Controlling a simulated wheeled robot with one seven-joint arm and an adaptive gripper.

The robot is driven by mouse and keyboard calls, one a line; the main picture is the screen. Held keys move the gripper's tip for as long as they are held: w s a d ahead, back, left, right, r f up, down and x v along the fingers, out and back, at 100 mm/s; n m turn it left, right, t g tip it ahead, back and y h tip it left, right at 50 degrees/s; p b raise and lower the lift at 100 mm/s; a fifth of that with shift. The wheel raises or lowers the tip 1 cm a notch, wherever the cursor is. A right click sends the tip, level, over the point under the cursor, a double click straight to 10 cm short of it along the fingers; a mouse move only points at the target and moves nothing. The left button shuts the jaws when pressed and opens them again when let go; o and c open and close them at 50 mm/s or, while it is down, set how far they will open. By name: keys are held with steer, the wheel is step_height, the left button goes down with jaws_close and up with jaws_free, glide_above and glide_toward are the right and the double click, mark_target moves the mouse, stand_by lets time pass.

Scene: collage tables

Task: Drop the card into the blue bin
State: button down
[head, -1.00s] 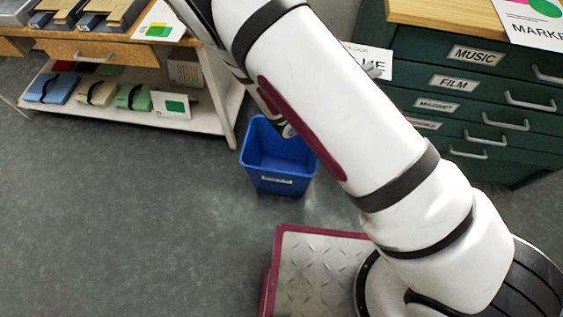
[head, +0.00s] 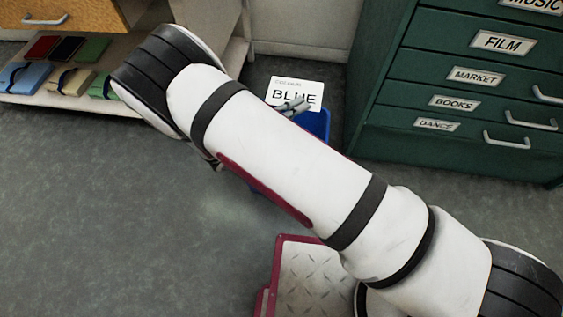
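The white card (head: 308,85), printed with "BLUE" in large letters, shows near the top middle of the head view. My gripper (head: 292,105) is at the card's lower edge, with its grey fingers shut on the card; my arm hides the rest of the gripper. The blue bin (head: 319,125) stands on the floor behind my arm. Only its right and back part shows, and the card overlaps its back edge in the picture. I cannot tell how high the card is above the bin.
A green drawer cabinet (head: 465,105) with labelled drawers stands to the right. A white shelf (head: 60,104) with small coloured boxes stands at the upper left, under a wooden drawer (head: 60,12). The grey floor (head: 110,210) at the left is clear.

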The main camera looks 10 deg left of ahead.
step_height(320, 180, down, 10)
steer(key=s+a+b, duration=0.1)
steer(key=a+b, duration=0.1)
steer(key=b, duration=0.5)
steer(key=shift+f, duration=0.15)
steer(key=c, duration=1.7)
jaws_free()
steer(key=shift+s, duration=0.1)
steer(key=v, duration=1.2)
